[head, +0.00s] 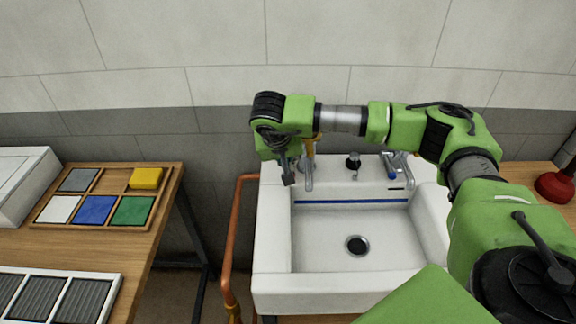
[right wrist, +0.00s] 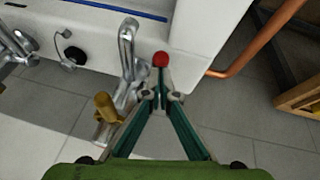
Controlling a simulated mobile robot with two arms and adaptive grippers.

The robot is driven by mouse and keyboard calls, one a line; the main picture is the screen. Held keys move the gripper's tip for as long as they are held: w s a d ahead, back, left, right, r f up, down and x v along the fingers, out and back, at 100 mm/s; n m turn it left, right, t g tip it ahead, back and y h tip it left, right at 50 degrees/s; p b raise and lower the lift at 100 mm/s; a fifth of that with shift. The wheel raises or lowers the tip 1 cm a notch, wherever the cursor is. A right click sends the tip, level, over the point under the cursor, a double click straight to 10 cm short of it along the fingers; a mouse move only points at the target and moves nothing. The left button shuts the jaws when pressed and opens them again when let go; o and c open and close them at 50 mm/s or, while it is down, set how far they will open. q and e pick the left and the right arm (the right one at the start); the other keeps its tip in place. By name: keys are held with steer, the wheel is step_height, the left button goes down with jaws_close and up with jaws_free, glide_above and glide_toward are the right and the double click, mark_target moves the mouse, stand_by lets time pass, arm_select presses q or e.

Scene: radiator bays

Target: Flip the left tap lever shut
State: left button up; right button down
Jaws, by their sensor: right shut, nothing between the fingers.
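The left tap (head: 308,174) is a chrome spout at the back left of the white sink (head: 270,270). In the right wrist view the left tap (right wrist: 127,55) stands just left of my fingertips. A red ball knob (right wrist: 160,59), apparently the end of its lever, shows just beyond the fingertips; I cannot tell if they touch. My right gripper (head: 288,180) points down beside the left tap; it also shows in the right wrist view (right wrist: 160,92), fingers together and empty. My arm hides part of the tap in the head view. My left gripper is out of view.
The right tap (head: 400,166) and a dark-topped fitting (head: 353,162) stand along the sink's back. A copper pipe (head: 232,245) runs left of the sink. A brass fitting (right wrist: 105,106) is close to my gripper. A tray of coloured tiles (head: 50,217) lies on the left bench.

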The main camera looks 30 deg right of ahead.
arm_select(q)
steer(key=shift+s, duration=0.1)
arm_select(e)
steer(key=shift+s+a+f, duration=0.1)
steer(key=shift+s+f, duration=0.05)
steer(key=shift+f, duration=0.1)
